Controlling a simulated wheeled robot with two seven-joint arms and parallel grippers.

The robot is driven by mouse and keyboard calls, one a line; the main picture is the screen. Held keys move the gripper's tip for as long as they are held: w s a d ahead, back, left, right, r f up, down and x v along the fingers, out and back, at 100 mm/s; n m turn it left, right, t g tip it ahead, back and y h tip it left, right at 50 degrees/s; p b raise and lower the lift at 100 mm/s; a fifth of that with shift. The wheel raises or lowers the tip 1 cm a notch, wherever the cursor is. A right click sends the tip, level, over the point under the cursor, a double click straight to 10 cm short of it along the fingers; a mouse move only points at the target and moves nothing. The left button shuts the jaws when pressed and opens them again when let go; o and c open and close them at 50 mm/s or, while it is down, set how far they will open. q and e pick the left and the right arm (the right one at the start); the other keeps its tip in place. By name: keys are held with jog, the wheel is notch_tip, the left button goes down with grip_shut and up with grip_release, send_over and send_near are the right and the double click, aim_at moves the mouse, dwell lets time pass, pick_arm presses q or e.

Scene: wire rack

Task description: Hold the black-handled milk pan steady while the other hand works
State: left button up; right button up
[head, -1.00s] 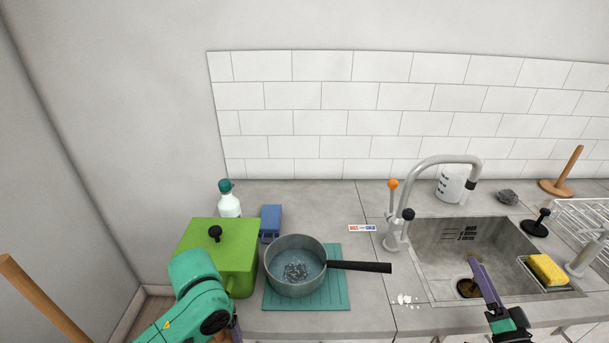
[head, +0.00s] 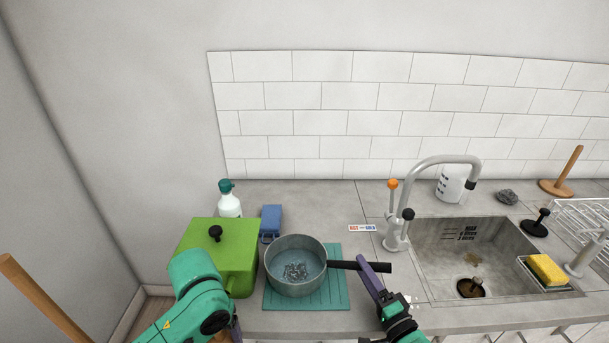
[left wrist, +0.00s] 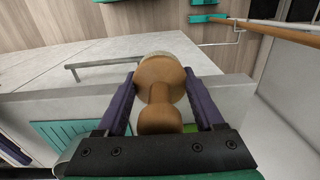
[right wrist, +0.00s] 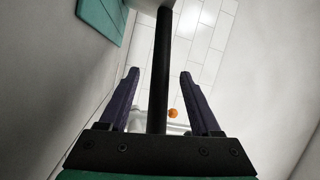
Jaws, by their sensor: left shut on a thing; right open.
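The milk pan (head: 296,262), grey with liquid and dark residue inside, sits upright on a teal mat (head: 335,295). Its black handle (head: 345,265) points right. My right gripper (head: 368,266) is at the handle's outer half. In the right wrist view, the handle (right wrist: 161,60) runs between the spread fingers (right wrist: 160,74), with gaps on both sides. My left gripper (left wrist: 160,80) is shut on a rounded wooden knob-like thing (left wrist: 158,95) with a pale end. In the head view, my left arm mostly hides that gripper.
A green lidded box (head: 235,250) stands close left of the pan, with a blue item (head: 271,220) and a bottle (head: 229,205) behind it. The sink (head: 500,265), tap (head: 400,225) and yellow sponge (head: 546,269) are to the right. White bits lie near the counter's front.

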jog(key=x, duration=0.5)
grip_shut()
jog(key=shift+s, duration=0.1)
dwell(2.2)
